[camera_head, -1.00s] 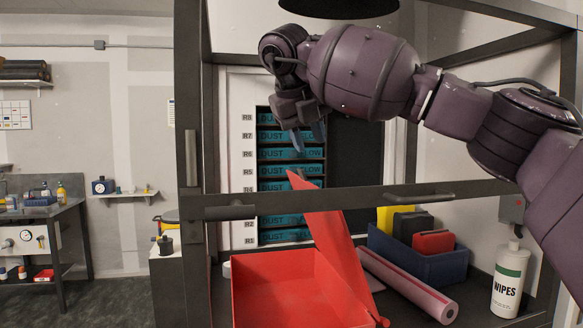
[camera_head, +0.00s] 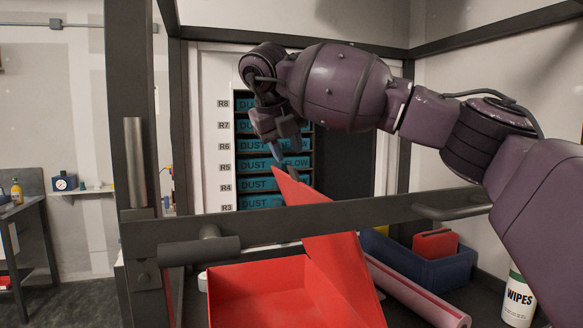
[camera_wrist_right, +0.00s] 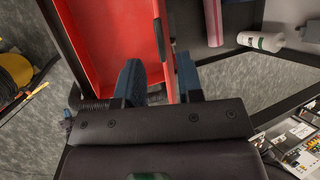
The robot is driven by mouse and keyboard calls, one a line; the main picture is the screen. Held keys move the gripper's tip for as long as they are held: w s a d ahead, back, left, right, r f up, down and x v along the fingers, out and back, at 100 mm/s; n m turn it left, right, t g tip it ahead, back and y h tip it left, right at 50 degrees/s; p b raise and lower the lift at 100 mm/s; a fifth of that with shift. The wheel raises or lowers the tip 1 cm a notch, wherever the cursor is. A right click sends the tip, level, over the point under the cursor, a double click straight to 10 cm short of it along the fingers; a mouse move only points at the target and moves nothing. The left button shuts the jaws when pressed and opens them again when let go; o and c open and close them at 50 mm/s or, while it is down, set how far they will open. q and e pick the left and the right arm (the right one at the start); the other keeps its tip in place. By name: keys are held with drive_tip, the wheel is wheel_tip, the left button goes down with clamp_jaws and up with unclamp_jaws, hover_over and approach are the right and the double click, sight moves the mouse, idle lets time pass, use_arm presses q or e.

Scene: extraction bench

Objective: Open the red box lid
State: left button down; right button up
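The red box (camera_head: 255,290) stands low in front of me, its open interior showing. Its red lid (camera_head: 335,255) stands raised and tilted on the box's right side. My right gripper (camera_head: 280,150) is just above the lid's upper corner, with its blue fingers pointing down. In the right wrist view, the fingers (camera_wrist_right: 160,82) are apart. The lid (camera_wrist_right: 168,45) shows nearly edge-on between them, nearer the right finger; I cannot tell if it touches. The red box (camera_wrist_right: 105,45) lies to the left there. My left gripper is not in view.
A dark frame bar (camera_head: 320,217) crosses in front of the box and lid. A pink roll (camera_head: 420,295), a blue bin (camera_head: 440,262) and a wipes bottle (camera_head: 517,298) are to the right. A rack of blue labelled trays (camera_head: 255,165) stands behind.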

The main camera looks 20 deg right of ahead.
sight(291, 166)
drive_tip(key=x, duration=0.6)
drive_tip(key=shift+w+r+p, duration=0.1)
drive_tip(key=shift+p, duration=0.25)
clamp_jaws()
